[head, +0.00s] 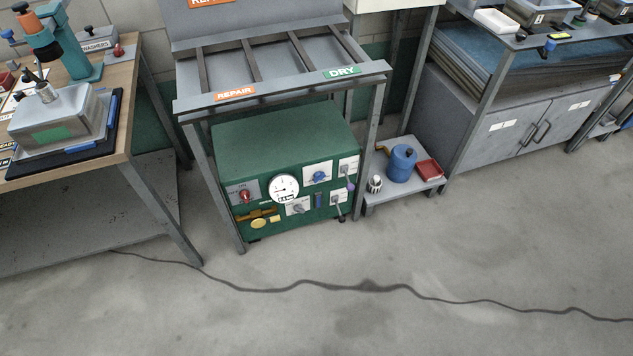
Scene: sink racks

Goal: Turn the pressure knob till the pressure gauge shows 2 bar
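A green machine (285,140) stands on the floor under a metal rack frame. Its front panel carries a round white pressure gauge (284,185), too small to read its needle surely; a small dark-lettered label sits just below it. A blue knob (319,176) on a white plate is right of the gauge. A red knob (245,196) on a grey plate is left of it. A grey handle (298,208) is below right. Which one is the pressure knob I cannot tell, as the labels are too small. Neither of my grippers is in view.
The rack's front rail (290,90), with REPAIR and DRY labels, overhangs the machine. A low shelf (400,190) with a blue canister (402,164) stands right of it. A workbench (130,110) is on the left. A dark cable (370,287) crosses the otherwise clear floor in front.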

